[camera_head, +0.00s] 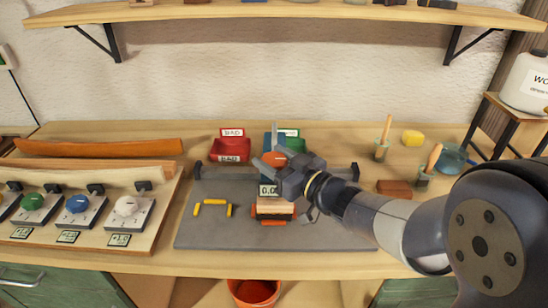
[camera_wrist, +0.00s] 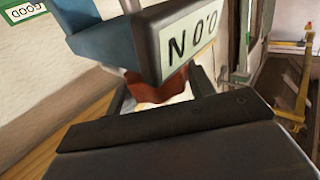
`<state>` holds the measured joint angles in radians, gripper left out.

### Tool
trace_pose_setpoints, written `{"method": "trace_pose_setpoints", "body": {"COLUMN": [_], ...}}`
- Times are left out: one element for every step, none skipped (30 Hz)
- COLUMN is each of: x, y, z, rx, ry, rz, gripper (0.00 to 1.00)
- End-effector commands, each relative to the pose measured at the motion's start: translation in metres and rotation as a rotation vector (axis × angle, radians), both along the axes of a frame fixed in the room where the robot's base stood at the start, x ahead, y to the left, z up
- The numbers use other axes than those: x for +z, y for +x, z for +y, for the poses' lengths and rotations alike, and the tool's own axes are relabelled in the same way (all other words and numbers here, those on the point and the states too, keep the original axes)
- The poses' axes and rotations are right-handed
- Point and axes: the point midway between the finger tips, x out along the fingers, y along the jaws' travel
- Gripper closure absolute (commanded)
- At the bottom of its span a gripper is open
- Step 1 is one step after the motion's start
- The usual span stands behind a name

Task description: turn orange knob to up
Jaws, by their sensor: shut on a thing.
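The orange knob (camera_head: 275,158) shows in the head view at the blue test device (camera_head: 268,142), above its small display (camera_head: 268,190). My gripper (camera_head: 270,152) reaches in from the right and is shut on the knob. In the wrist view the device is upside down, its display (camera_wrist: 190,42) reading 0.0 N, with the red-brown knob (camera_wrist: 160,88) by my dark jaws (camera_wrist: 165,115). The jaws hide much of the knob, so I cannot tell which way it points.
Green, blue and white knobs (camera_head: 128,206) sit far left. Brushes (camera_head: 382,140) stand right.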

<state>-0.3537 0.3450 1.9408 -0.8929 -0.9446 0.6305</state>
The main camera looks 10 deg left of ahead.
Motion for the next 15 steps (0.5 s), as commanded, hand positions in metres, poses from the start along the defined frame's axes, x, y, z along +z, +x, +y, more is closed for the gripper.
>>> {"method": "trace_pose_setpoints", "body": {"x": [0.0010,0.0010,0.0011,0.0011,0.0011,0.0012,0.0012,0.0012,0.0011,0.0010,0.0009,0.0008,0.0008,0.0007,0.0007], "y": [-0.0001,0.0000,0.0000,0.0000,0.0000,0.0000,0.0000,0.0000,-0.0001,-0.0001,-0.0001,-0.0001,0.0000,0.0000,0.0000], "z": [0.0003,0.0004,0.0004,0.0004,0.0004,0.0004,0.0004,0.0004,0.0003,0.0003,0.0003,0.0003,0.0002,0.0002,0.0002], "rx": [0.001,0.001,0.001,0.001,0.001,0.001,0.001,0.001,0.001,0.001,0.000,0.000,0.000,0.000,0.000], "ry": [0.002,0.002,0.002,0.002,0.002,0.002,0.002,0.002,0.001,0.001,0.001,0.001,0.001,0.001,0.000], "rz": [-0.002,-0.002,-0.002,-0.003,-0.003,-0.003,-0.003,-0.003,-0.003,-0.003,-0.003,-0.003,-0.003,-0.003,-0.002], "gripper": [0.72,0.72,0.72,0.72,0.72,0.48,0.46,0.43,0.40,0.38,0.35,0.32,0.30,0.28,0.28]}}
